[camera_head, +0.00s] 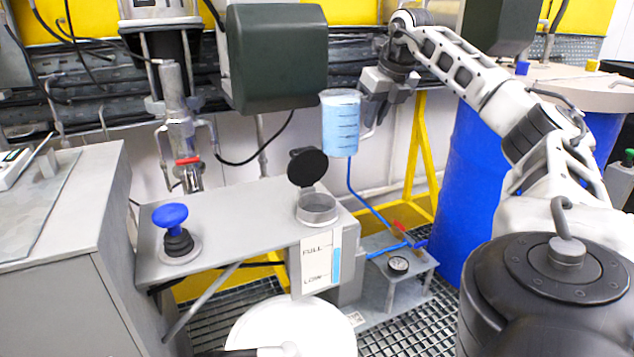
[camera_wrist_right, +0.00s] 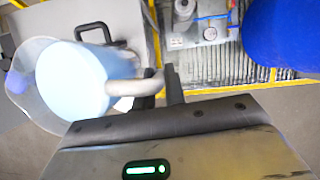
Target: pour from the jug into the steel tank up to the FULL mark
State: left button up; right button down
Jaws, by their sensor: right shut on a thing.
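The clear jug (camera_head: 341,123) holds pale blue liquid and hangs about upright, above and slightly right of the steel tank's filler opening (camera_head: 318,208). My right gripper (camera_head: 372,98) is shut on the jug's handle; the wrist view shows the jug (camera_wrist_right: 72,82) with its pale handle (camera_wrist_right: 130,88) at the fingers (camera_wrist_right: 165,88). The black filler cap (camera_head: 307,167) stands open. The steel tank (camera_head: 235,225) has a gauge (camera_head: 321,262) marked FULL and LOW; its blue column tops out around the FULL label. No stream into the opening is visible. My left gripper is not in view.
A blue knob (camera_head: 171,216) stands on the tank top at left. A dark green box (camera_head: 275,58) hangs behind, left of the jug. A blue drum (camera_head: 470,190) stands at right. A small stand with a pressure dial (camera_head: 398,264) is low on the right.

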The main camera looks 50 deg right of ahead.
aim_at(374, 129)
jog(key=shift+f, duration=0.1)
jog(key=shift+s+d+f+n+g+h+b, duration=0.1)
jog(key=shift+f+n+g+h+b, duration=0.2)
jog(key=shift+f+g+h+b, duration=0.75)
jog(key=shift+f+h+b, duration=0.55)
jog(key=shift+f+b, duration=0.1)
jog(key=shift+f, duration=0.3)
jog(key=shift+r+n+g+h, duration=0.3)
jog(key=shift+g+h, duration=0.15)
jog(key=shift+h, duration=0.15)
dwell(1.7)
jog(key=shift+w+a+r+g+h+p, duration=0.2)
jog(key=shift+a+r+g+h+p, duration=0.05)
jog(key=shift+r+h+p, duration=0.25)
jog(key=shift+w+a+r+g+h+p, duration=0.15)
jog(key=shift+a+r+g+h+p, duration=0.1)
jog(key=shift+r+h+p, duration=0.25)
dwell(2.6)
